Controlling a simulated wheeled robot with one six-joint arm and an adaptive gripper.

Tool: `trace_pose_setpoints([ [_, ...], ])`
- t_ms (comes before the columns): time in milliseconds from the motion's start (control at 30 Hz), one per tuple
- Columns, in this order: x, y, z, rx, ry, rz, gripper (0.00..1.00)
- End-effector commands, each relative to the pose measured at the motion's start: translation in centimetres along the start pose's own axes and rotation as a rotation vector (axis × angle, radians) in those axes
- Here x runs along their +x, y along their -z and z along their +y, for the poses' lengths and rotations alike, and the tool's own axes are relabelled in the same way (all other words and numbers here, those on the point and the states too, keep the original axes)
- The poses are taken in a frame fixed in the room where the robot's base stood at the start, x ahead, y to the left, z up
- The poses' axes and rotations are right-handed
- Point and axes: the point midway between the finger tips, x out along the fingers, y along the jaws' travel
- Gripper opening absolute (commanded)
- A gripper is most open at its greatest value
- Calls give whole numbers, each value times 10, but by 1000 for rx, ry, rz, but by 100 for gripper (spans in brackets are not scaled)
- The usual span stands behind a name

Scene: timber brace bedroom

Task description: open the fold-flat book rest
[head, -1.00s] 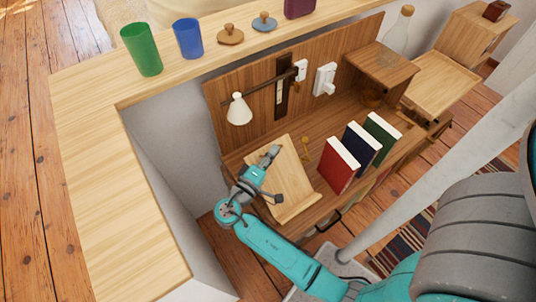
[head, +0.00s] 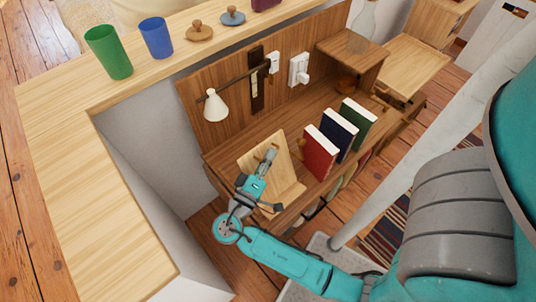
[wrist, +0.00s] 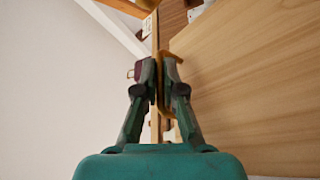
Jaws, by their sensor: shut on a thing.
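The book rest (head: 284,188) is a pale wooden board, tilted up on the brown desk in the head view. Its board fills the right side of the wrist view (wrist: 255,85). My gripper (head: 271,155) is in front of the board near its upper part, with the arm coming from below. In the wrist view my gripper (wrist: 164,75) is shut at the board's left edge, where a thin brass-coloured piece shows around the jaws. The exact contact is partly hidden by the fingers. The rest's underside and support are hidden.
Red, blue and green books (head: 319,152) stand just right of the rest. A white lamp (head: 215,105) hangs behind it. A raised pale ledge (head: 110,205) borders the left and back, carrying a green cup (head: 108,52) and a blue cup (head: 157,37).

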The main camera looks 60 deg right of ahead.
Motion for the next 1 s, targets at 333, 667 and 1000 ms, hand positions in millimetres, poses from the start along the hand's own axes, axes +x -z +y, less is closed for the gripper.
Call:
trace_pose_setpoints([
  [333,0,-4,0,-5,-3,-7,19],
  [667,-4,-2,0,-3,-2,-4,19],
  [1000,-45,-1,0,-2,-1,0,19],
])
